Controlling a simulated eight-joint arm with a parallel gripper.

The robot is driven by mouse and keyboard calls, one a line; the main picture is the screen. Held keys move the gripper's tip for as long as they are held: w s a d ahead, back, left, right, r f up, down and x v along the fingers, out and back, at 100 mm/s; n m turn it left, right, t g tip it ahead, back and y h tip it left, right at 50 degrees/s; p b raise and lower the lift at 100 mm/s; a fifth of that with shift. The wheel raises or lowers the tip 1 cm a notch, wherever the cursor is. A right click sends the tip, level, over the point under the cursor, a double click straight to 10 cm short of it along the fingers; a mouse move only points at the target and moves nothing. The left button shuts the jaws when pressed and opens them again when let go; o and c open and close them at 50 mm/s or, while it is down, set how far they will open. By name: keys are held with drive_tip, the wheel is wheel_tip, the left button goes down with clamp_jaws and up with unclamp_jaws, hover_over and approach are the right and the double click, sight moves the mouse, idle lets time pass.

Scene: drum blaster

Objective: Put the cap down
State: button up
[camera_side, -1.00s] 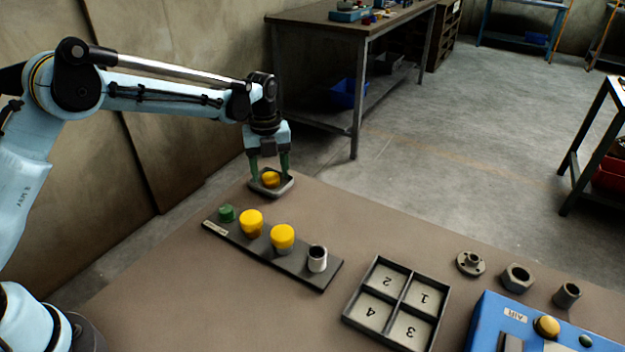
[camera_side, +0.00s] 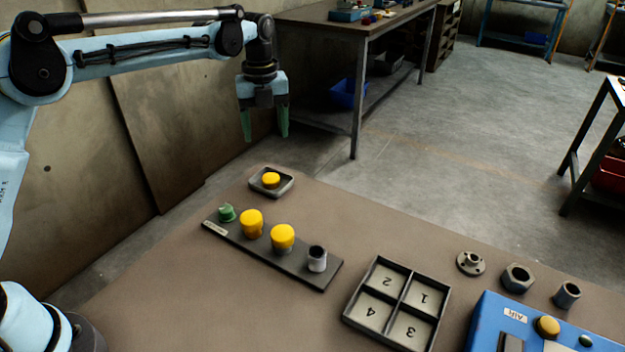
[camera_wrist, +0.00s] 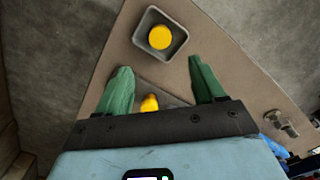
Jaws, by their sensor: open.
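A yellow cap (camera_side: 271,180) lies in a small grey tray (camera_side: 289,185) at the far corner of the table. In the wrist view the cap (camera_wrist: 160,37) sits near the middle of the tray (camera_wrist: 179,47). My gripper (camera_side: 265,139) is open and empty, raised above the tray and clear of it. Its green fingers (camera_wrist: 161,78) are spread apart in the wrist view, with the tray beyond their tips.
A dark rack (camera_side: 318,275) holds a green piece (camera_side: 227,212), two yellow-capped pieces (camera_side: 251,222) (camera_side: 283,237) and an uncapped grey cylinder (camera_side: 317,261). A numbered four-part tray (camera_side: 347,335), metal parts (camera_side: 471,263) and a blue machine (camera_side: 484,318) stand to the right.

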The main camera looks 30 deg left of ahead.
drive_tip(key=s+r+n+t, duration=0.4)
drive_tip(key=s+r+n, duration=0.3)
drive_tip(key=s+n, duration=0.6)
drive_tip(key=s+f+n+t, duration=0.3)
drive_tip(key=s+f+n, duration=0.3)
drive_tip(key=s+n, duration=0.4)
drive_tip(key=n, duration=0.4)
drive_tip(key=shift+a, duration=0.4)
drive_tip(key=shift+c, duration=0.2)
